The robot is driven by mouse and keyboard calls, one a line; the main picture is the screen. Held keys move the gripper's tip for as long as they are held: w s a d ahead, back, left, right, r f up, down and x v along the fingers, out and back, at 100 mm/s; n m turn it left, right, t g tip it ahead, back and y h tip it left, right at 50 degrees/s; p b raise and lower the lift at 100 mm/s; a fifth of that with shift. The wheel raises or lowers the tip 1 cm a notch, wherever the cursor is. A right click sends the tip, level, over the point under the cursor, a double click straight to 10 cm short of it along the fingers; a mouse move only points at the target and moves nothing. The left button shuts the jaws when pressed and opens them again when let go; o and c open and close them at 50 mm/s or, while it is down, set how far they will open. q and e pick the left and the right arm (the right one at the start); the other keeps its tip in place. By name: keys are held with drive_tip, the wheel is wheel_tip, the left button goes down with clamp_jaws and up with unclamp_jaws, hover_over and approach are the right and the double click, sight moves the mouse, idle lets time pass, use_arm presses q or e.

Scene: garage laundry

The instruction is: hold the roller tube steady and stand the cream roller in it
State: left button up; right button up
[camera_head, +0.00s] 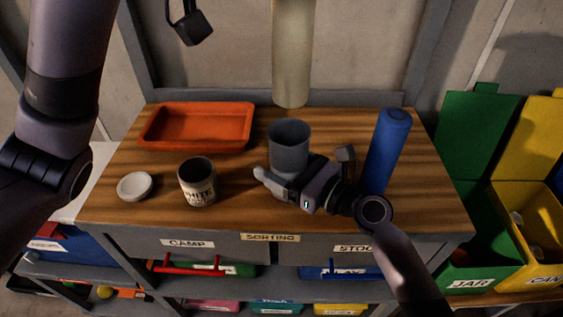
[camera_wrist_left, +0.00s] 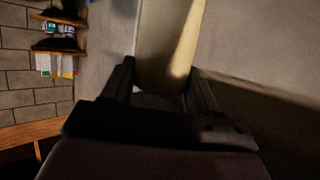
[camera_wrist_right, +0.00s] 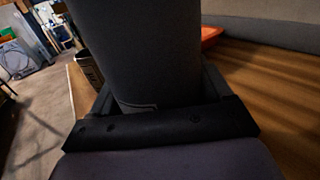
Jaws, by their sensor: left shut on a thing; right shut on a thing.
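The grey roller tube (camera_head: 289,150) stands upright on the wooden table, its open mouth up. My right gripper (camera_head: 282,182) is shut on its lower part; the tube (camera_wrist_right: 140,45) fills the space between the fingers in the right wrist view. The cream roller (camera_head: 291,55) hangs upright above the table, its lower end above the tube's mouth in the head view and apart from it; the depth offset is hard to tell. My left gripper (camera_wrist_left: 161,72) is shut on the cream roller (camera_wrist_left: 165,35) in the left wrist view. The roller's top is out of the head view.
A blue roller (camera_head: 388,150) stands right of the tube, close behind my right wrist. An orange tray (camera_head: 197,146), a labelled can (camera_head: 197,190) and a white lid (camera_head: 134,186) are on the left. Green (camera_head: 478,130) and yellow (camera_head: 535,195) bins stand at the right.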

sight(277, 45)
use_arm(q)
drive_tip(key=shift+f, duration=4.9)
drive_tip(key=o, duration=1.5)
drive_tip(key=shift+c, duration=0.2)
drive_tip(key=v, duration=1.2)
use_arm(e)
drive_tip(key=o, duration=1)
drive_tip(key=shift+c, duration=0.2)
